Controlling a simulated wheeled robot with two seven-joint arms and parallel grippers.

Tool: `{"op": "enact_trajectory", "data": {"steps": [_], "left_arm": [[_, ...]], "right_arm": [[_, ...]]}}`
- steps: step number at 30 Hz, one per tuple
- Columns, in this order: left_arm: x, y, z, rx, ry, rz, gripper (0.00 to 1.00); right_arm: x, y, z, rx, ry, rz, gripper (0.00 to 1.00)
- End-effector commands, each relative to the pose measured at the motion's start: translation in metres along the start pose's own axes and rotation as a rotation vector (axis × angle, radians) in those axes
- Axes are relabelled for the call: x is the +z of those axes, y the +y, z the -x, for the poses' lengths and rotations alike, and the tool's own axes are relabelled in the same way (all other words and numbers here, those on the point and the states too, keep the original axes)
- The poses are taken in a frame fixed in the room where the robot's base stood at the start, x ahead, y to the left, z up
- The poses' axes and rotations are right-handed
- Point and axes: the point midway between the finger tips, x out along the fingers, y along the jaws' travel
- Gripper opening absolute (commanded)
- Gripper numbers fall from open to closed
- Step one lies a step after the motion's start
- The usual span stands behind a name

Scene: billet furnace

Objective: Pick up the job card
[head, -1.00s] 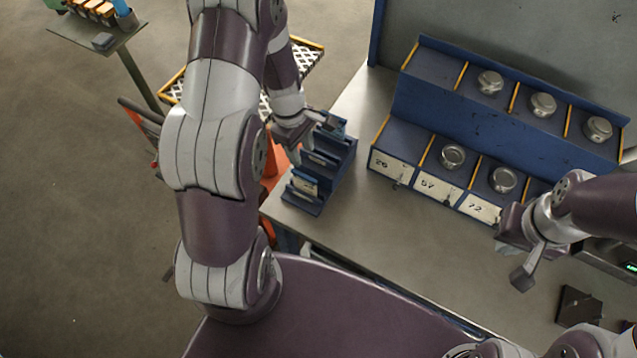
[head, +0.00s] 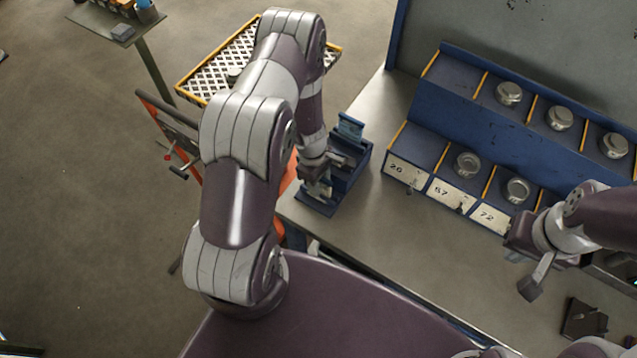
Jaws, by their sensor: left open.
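A small blue slotted rack (head: 350,176) stands at the left end of the grey bench. My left gripper (head: 320,182) is open and low over the front of this rack, with its fingers at the front slot. The gripper covers most of that slot, so I cannot make out the job card clearly or tell whether the fingers touch it. A blue upright piece (head: 350,127) shows at the rack's back. My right gripper (head: 525,265) is open and empty above the right part of the bench.
A blue two-tier bin (head: 505,130) with silvery round parts and labels 26, 57 and 72 stands behind on the bench (head: 400,235). A dark block (head: 583,318) lies at the right. A yellow-edged mesh tray (head: 205,72) is beyond my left arm.

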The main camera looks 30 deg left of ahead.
Motion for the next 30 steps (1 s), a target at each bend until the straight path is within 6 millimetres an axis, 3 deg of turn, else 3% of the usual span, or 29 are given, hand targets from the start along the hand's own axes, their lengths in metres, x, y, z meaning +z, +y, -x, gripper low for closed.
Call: {"op": "enact_trajectory", "data": {"steps": [3,6,7,18,26,30], "left_arm": [[0.0,0.0,0.0,0.0,0.0,-0.001,0.38],[0.0,0.0,0.001,0.0,0.0,-0.001,0.06],[0.0,0.0,0.001,0.0,0.0,-0.001,0.0],[0.001,0.0,0.004,0.001,-0.001,-0.001,0.0],[0.006,0.001,0.04,0.003,0.001,-0.002,0.0],[0.031,-0.013,0.048,0.002,0.0,-0.005,0.0]], "right_arm": [[0.0,0.0,0.0,0.0,0.0,0.0,0.0],[0.0,0.0,0.0,0.0,0.0,0.0,0.0],[0.0,0.0,0.0,0.0,0.0,0.0,0.0],[0.0,0.0,0.0,0.0,0.0,0.0,0.0],[0.0,0.0,-0.002,0.0,0.0,0.0,0.0],[0.002,0.0,-0.018,0.0,0.0,0.0,0.0]]}}
